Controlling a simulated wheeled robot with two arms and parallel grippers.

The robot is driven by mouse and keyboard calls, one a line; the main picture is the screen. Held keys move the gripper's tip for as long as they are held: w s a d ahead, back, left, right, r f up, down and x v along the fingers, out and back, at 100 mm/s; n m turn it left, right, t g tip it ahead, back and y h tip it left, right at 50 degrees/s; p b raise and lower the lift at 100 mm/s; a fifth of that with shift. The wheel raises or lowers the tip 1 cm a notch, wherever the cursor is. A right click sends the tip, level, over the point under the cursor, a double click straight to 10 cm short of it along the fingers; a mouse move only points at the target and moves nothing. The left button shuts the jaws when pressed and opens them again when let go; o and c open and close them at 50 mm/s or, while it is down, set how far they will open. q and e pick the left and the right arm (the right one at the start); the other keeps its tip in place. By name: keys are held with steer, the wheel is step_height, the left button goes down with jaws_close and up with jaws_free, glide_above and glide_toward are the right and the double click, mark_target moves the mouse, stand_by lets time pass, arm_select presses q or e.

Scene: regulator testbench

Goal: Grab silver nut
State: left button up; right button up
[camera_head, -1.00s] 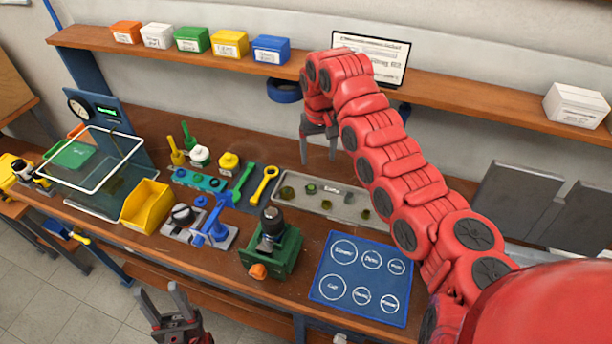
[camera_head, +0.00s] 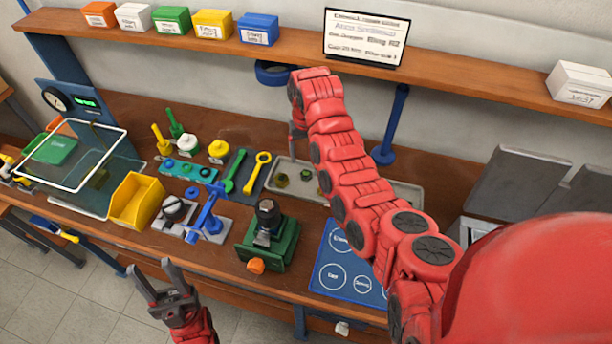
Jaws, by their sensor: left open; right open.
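A grey tray (camera_head: 289,162) with several small dark and greenish parts lies on the bench. I cannot make out a silver nut in it; my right arm hides the tray's middle. My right gripper (camera_head: 297,130) is at the back left of the tray, mostly hidden behind its own arm; a grey finger shows, with nothing seen held. My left gripper (camera_head: 154,269) is open and empty, in front of the bench's front edge, far from the tray.
A green fixture with a black cylinder (camera_head: 268,235) and a blue mat with white circles (camera_head: 335,268) stand in front of the tray. Wrenches (camera_head: 257,174) and a yellow bin (camera_head: 137,202) are left. A blue post (camera_head: 391,125) rises behind. A shelf (camera_head: 450,75) runs above.

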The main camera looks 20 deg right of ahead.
mark_target(306, 171)
steer(key=shift+s+f, duration=0.1)
steer(key=shift+f, duration=0.45)
step_height(306, 171, down, 4)
steer(key=p, duration=0.3)
steer(key=shift+a+r, duration=0.15)
steer(key=shift+f, duration=0.8)
jaws_close()
